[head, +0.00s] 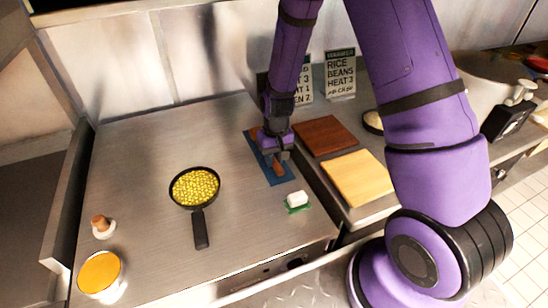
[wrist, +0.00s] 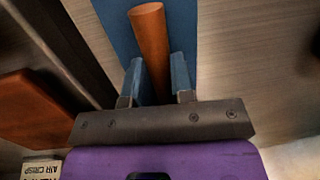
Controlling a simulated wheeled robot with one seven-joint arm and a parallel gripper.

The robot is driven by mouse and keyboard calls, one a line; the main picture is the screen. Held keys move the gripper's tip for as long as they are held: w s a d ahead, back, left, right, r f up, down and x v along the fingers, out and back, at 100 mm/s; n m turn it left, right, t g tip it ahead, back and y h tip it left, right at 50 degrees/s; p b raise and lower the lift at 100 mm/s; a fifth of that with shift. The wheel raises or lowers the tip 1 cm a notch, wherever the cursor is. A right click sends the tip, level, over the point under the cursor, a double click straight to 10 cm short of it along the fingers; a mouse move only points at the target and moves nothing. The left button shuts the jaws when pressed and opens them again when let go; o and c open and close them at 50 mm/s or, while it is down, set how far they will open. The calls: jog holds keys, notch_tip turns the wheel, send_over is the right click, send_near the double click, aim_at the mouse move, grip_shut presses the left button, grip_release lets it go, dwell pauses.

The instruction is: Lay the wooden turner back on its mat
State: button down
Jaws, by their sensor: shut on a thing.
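The wooden turner's brown handle (wrist: 149,40) stands out between the two fingers of my gripper (wrist: 158,82) in the wrist view. In the head view the turner (head: 278,167) shows just below my gripper (head: 273,155). My gripper is shut on the turner, over the blue mat (head: 283,180). The mat also shows behind the handle in the wrist view (wrist: 182,25). My gripper hides part of the turner and of the mat. I cannot tell whether the turner touches the mat.
A black pan (head: 201,226) with yellow food stands left of the mat. A white block on a green base (head: 297,200) is close to the mat's near end. A dark board (head: 324,135) and a light board (head: 358,177) lie to the right. The steel counter (head: 140,150) is clear at the back left.

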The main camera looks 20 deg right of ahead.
jog(key=c, duration=1)
grip_release()
jog(key=shift+f, duration=0.1)
notch_tip(320, 180, up, 13)
jog(key=w+d, duration=0.1)
jog(key=s+d+r+t, duration=0.2)
jog(key=s+r, duration=0.3)
jog(key=r, duration=0.3)
jog(key=s+d+r+t, duration=0.1)
jog(key=s+r, duration=0.3)
jog(key=r, duration=0.5)
jog(key=s+d+r+t, duration=0.1)
jog(key=s+r, duration=0.1)
jog(key=s, duration=0.3)
jog(key=s+d+r+t, duration=0.1)
jog(key=s+r, duration=0.2)
jog(key=s, duration=0.2)
jog(key=s+d+r+t+h, duration=0.1)
jog(key=s+r, duration=0.2)
jog(key=s, duration=0.3)
jog(key=shift+r, duration=0.25)
